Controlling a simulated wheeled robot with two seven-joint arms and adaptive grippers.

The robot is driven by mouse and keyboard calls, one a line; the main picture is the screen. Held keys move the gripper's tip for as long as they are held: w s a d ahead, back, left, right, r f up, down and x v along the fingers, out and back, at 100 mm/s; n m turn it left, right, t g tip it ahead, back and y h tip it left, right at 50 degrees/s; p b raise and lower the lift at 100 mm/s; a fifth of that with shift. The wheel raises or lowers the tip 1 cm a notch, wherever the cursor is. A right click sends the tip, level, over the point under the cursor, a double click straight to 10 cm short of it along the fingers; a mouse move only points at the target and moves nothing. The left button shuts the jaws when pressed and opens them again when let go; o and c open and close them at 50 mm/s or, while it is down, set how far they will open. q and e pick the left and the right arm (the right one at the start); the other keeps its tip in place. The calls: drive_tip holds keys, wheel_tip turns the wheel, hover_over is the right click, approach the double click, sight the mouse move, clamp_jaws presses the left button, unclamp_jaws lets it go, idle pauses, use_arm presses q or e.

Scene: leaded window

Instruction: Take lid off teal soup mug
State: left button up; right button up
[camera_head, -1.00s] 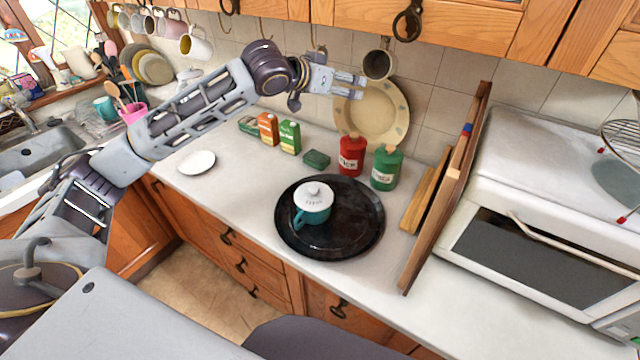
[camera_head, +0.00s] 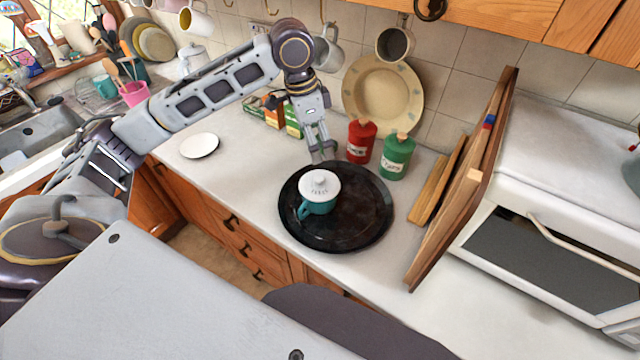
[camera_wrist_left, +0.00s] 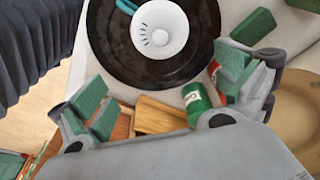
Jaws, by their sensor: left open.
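The teal soup mug (camera_head: 318,207) stands upright on a round black tray (camera_head: 362,225). Its white lid (camera_head: 319,184), with a small knob on top, sits on the mug. In the left wrist view the lid (camera_wrist_left: 159,30) is at the top centre, and a bit of the teal handle (camera_wrist_left: 127,6) shows beside it. My left gripper (camera_head: 323,156) is open and empty, pointing down just behind and above the lid, apart from it. In the left wrist view its two green-padded fingers (camera_wrist_left: 165,88) are spread wide. My right gripper is not in view.
A red canister (camera_head: 361,141) and a green canister (camera_head: 396,157) stand behind the tray. Wooden boards (camera_head: 462,190) lean to its right, beside a white oven (camera_head: 560,250). A white saucer (camera_head: 199,146) lies to the left. Mugs hang above my left arm.

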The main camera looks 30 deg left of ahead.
use_arm(q)
drive_tip(key=shift+a+f+m, duration=0.15)
drive_tip(key=shift+a+m, duration=0.15)
drive_tip(key=shift+m, duration=0.3)
drive_tip(key=shift+s, duration=0.1)
hover_over(319, 178)
drive_tip(key=shift+f, duration=4.25)
drive_tip(key=shift+f, duration=0.1)
drive_tip(key=shift+f+p, duration=0.55)
drive_tip(key=shift+f, duration=1.95)
